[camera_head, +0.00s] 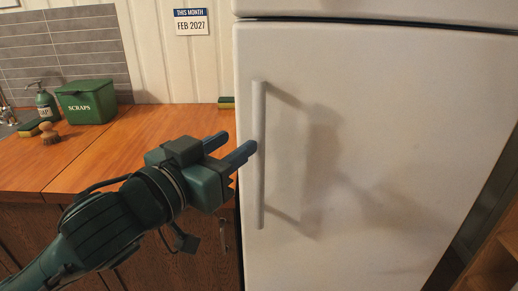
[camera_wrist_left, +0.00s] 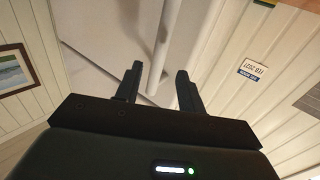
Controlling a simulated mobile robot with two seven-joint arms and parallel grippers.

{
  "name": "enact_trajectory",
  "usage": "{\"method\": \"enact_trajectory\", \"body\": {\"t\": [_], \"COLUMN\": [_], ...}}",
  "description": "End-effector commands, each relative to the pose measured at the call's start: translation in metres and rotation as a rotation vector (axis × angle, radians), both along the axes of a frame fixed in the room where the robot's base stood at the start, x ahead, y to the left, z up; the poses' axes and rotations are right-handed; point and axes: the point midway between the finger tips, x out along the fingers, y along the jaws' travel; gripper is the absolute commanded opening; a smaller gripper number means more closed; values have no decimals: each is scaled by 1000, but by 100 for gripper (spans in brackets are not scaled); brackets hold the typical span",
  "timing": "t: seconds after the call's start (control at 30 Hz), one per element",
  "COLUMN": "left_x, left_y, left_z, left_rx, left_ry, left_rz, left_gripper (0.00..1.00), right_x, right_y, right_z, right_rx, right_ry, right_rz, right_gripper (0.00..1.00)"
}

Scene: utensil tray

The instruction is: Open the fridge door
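The white fridge door (camera_head: 390,130) stands closed on the right side of the head view. Its long vertical white handle (camera_head: 259,190) is near the door's left edge. My left gripper (camera_head: 230,148) is open, with its two blue fingers pointing right toward the handle. In the left wrist view the handle (camera_wrist_left: 159,45) runs down toward the gap between the fingers of my left gripper (camera_wrist_left: 156,82). The fingers are apart and I see no grip on the handle. Whether a fingertip touches it, I cannot tell. My right gripper is out of view.
A wooden counter (camera_head: 110,150) is left of the fridge. On it are a green scraps box (camera_head: 87,102), a soap bottle (camera_head: 46,104), a brush (camera_head: 49,134) and sponges. A calendar (camera_head: 191,22) hangs on the wall. Wooden shelving (camera_head: 495,255) stands at the right edge.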

Motion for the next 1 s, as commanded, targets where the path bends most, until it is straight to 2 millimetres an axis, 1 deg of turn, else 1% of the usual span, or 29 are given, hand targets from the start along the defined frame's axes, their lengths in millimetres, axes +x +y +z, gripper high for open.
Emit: {"method": "enact_trajectory", "body": {"t": [0.03,0.07,0.1,0.23,0.4,0.53,0.83,0.87,1.0], "left_x": [2,9,18,39,58,65,67,67,67], "left_y": [-3,-7,-12,-26,-39,-44,-45,-45,-45], "left_z": [-6,1,2,2,2,1,0,0,0], "left_rx": [0,0,1,1,0,1,1,1,1], "left_ry": [-7,-1,1,2,0,1,-1,-1,-1], "left_rz": [-3,-1,0,0,0,0,0,0,0], "left_gripper": [39,39,39,39,39,39,39,38,27], "right_x": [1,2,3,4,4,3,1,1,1], "right_y": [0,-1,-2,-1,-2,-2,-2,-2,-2], "right_z": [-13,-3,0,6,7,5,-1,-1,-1], "right_rx": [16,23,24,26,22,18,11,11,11], "right_ry": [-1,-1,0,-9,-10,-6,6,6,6], "right_rz": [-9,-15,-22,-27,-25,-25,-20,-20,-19], "right_gripper": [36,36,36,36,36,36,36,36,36]}}
